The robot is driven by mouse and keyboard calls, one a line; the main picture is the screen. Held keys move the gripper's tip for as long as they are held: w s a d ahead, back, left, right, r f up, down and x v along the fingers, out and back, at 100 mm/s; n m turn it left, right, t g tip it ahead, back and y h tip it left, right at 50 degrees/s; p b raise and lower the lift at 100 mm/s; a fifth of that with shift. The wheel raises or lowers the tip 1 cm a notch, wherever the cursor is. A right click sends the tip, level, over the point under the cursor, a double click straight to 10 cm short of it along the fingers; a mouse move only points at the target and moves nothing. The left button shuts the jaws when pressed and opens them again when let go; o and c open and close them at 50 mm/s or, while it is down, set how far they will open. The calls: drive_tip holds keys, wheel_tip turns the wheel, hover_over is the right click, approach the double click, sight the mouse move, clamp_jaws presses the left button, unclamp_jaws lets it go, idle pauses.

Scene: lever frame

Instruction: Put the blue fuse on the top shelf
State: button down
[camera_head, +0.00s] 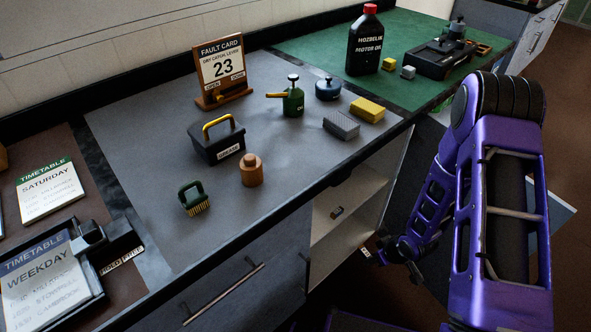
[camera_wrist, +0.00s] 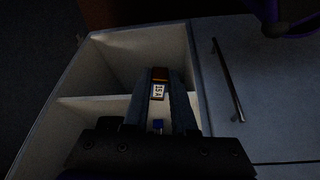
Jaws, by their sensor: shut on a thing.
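My gripper (camera_head: 369,251) is in front of the open cabinet, to the right of its shelves. It is shut on a brownish fuse-like piece with a white label reading 15 A (camera_wrist: 159,88), held between the fingertips; no blue shows on it. In the head view only its pale label (camera_head: 366,252) shows clearly. A small dark piece with a tan part (camera_head: 337,212) lies on the upper shelf (camera_head: 322,228), apart from the gripper.
The grey worktop (camera_head: 110,125) above the cabinet holds a black toolbox (camera_head: 217,143), a green bottle (camera_head: 293,102), a brush (camera_head: 194,199) and sponges. A drawer handle (camera_head: 223,293) juts out beside the cabinet; it also shows in the wrist view (camera_wrist: 228,80). The lower compartment looks empty.

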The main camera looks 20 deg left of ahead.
drive_tip(key=f+n, duration=0.1)
drive_tip(key=w+a+f+n, duration=0.1)
drive_tip(key=shift+a+f+g, duration=0.1)
drive_tip(key=shift+f+g, duration=0.2)
drive_tip(key=shift+w+a+f+y+b, duration=0.1)
drive_tip(key=shift+a+f+y+b, duration=0.05)
drive_tip(key=shift+a+y+b, duration=0.15)
hover_over(319, 232)
drive_tip(key=d, duration=0.1)
drive_tip(key=shift+s+d, duration=0.15)
drive_tip(key=shift+s, duration=0.3)
drive_tip(key=shift+f, duration=1.75)
drive_tip(key=shift+f+b, duration=0.15)
drive_tip(key=shift+b, duration=0.25)
drive_tip(key=c, duration=0.7)
unclamp_jaws()
